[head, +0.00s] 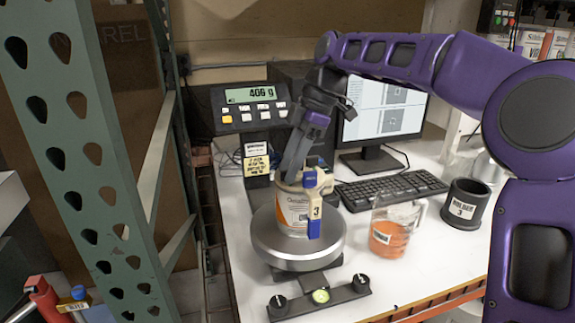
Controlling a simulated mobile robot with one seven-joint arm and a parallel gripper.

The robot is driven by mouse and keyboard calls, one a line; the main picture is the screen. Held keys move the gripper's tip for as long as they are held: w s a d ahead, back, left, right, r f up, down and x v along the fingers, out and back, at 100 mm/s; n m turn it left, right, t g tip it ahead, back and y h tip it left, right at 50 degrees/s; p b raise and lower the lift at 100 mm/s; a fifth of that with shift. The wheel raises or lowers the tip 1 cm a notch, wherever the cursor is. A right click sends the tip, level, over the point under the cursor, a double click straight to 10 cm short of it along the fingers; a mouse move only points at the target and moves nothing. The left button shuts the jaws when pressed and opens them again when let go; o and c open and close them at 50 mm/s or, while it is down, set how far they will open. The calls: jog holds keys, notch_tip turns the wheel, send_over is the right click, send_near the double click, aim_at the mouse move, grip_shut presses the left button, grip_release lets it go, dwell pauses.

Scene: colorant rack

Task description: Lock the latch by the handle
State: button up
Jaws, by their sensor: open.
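A paint can (292,211) with an orange and white label stands upright on the round scale plate (270,240). A beige and blue piece marked 3 (315,208) is fixed upright along the can's right front side; it looks like the latch with its handle. I cannot tell from here whether it is locked. My gripper (291,172) points down at the can's top from above, just left of the latch piece's upper end. Its grey fingers are open and overlap the rim in the picture; I cannot tell whether they touch the can.
A scale display (248,106) reading 406 g stands behind the can. A beaker of orange liquid (391,232), a dark holder cup marked 3 (466,203), a keyboard (390,188) and a monitor (384,110) stand to the right. A green rack post (85,150) rises at the left.

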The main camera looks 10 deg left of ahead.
grip_shut()
jog(key=shift+m, duration=0.4)
jog(key=m+t+b, duration=0.1)
jog(key=m, duration=0.1)
jog(key=shift+s+f+m, duration=0.1)
jog(key=shift+m, duration=0.2)
jog(key=m+t+b, duration=0.1)
jog(key=m+t, duration=0.1)
jog(key=m, duration=0.2)
jog(key=shift+s+m, duration=0.15)
jog(key=shift+m, duration=0.15)
jog(key=m+t, duration=0.1)
jog(key=m, duration=0.3)
jog(key=shift+s+a+t, duration=0.1)
jog(key=shift+t, duration=0.3)
jog(key=shift+m+t+h, duration=0.5)
jog(key=shift+m+h, duration=0.2)
jog(key=shift+m, duration=1.4)
